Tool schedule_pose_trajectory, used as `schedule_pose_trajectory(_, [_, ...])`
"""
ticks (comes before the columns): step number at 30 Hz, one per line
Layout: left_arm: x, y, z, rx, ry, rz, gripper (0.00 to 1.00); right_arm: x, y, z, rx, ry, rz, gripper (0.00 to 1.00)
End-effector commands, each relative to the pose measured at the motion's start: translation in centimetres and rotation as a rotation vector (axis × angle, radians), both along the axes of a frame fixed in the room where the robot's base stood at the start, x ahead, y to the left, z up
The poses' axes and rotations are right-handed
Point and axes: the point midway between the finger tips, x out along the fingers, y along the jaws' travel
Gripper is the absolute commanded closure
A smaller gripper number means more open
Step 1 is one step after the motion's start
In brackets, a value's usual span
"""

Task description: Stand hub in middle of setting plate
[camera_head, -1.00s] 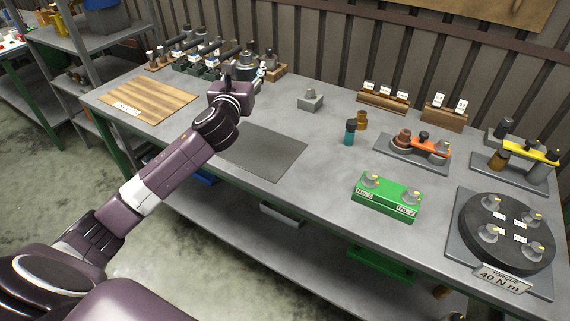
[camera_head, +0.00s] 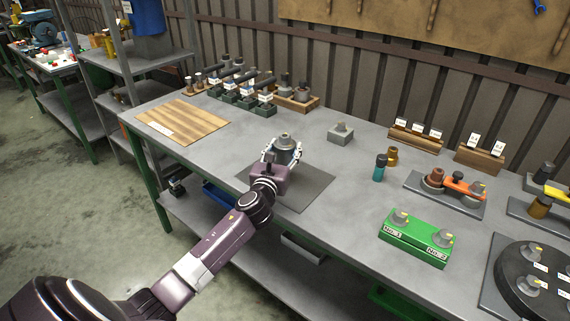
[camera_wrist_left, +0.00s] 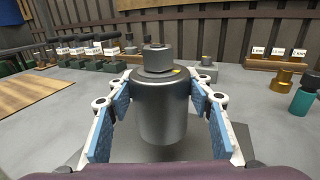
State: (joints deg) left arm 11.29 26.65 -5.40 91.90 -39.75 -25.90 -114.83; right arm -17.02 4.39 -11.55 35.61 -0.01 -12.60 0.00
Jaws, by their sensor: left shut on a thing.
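The hub (camera_head: 284,151) is a dark grey cylinder with a narrower stepped top. My left gripper (camera_head: 282,157) is shut on its sides. The wrist view shows the hub (camera_wrist_left: 161,108) upright between the two blue-padded fingers (camera_wrist_left: 160,120). The setting plate appears to be the flat dark grey square (camera_head: 308,190) on the bench. In the head view the hub shows over the plate's far part; I cannot tell whether its base touches the surface. My wrist hides some of the plate. My right gripper is not in view.
A small grey block (camera_head: 340,135) stands behind and right of the plate. A teal-and-black bottle (camera_head: 379,168) and a green fixture (camera_head: 415,238) stand to the right. A wooden board (camera_head: 184,122) lies at the left, with a row of dark green holders (camera_head: 243,98) behind.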

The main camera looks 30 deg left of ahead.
Motion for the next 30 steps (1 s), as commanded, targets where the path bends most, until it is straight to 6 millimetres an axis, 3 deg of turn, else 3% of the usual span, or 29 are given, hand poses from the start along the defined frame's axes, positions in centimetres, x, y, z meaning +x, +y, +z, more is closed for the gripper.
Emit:
schedule_pose_trajectory(2, [0.1, 0.0, 0.0, 0.001, -0.008, -0.001, 1.00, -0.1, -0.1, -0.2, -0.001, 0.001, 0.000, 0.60])
schedule_pose_trajectory(12, [0.1, -0.1, -4.0, 0.000, -0.006, -0.002, 1.00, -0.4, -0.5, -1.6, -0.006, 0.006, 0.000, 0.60])
schedule_pose_trajectory(25, [0.1, -0.1, -4.4, 0.003, -0.006, -0.002, 1.00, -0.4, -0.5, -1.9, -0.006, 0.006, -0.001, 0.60])
schedule_pose_trajectory(26, [0.0, -0.1, -4.8, 0.001, 0.001, -0.001, 0.50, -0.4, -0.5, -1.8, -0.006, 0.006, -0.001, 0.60])
schedule_pose_trajectory(30, [0.0, -0.1, -4.8, 0.001, 0.001, -0.001, 0.36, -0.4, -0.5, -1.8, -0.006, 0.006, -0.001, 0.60])
